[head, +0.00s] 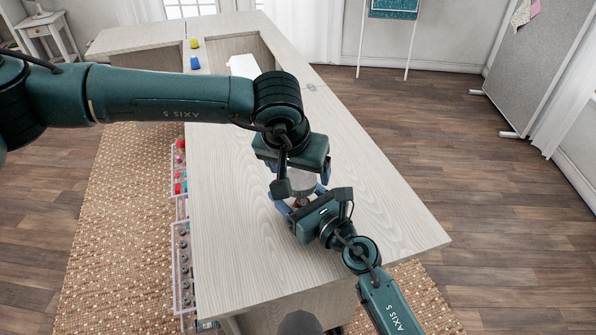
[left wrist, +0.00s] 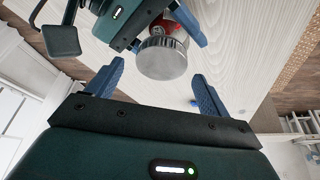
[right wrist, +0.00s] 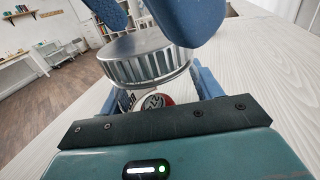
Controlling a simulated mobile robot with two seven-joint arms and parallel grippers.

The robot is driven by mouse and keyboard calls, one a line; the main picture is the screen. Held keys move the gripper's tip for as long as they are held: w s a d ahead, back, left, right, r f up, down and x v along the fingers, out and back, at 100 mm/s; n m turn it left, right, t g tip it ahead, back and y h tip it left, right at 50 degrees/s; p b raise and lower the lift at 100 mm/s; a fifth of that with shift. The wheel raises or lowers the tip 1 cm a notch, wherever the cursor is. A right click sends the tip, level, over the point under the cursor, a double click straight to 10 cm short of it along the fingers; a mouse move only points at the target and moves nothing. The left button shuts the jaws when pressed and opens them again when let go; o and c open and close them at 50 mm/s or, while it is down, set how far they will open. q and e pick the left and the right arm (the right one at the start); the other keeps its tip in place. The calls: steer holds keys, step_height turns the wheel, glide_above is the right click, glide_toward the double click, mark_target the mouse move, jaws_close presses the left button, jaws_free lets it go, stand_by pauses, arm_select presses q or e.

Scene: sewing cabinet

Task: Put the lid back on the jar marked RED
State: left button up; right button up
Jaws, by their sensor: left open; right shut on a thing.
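The jar (left wrist: 158,27) is clear, with something red inside. In the right wrist view a red-and-white piece (right wrist: 152,101) shows under the lid. The silver ribbed lid (right wrist: 146,60) sits at the top of the jar and looks on its mouth; whether it is fully seated I cannot tell. The lid also shows in the left wrist view (left wrist: 162,57). My right gripper (head: 293,208) is shut on the jar, low on the table. My left gripper (left wrist: 157,82) is open just above the lid, fingers spread to either side. No RED marking is legible.
The pale wooden tabletop (head: 375,205) is clear around the jar. Open drawers (head: 183,268) with small spools stick out on the left side. A yellow item (head: 194,43), a blue item (head: 195,63) and a white sheet (head: 243,66) lie at the far end.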

arm_select(q)
step_height(320, 180, up, 4)
steer(key=shift+f, duration=0.25)
steer(key=shift+c, duration=0.3)
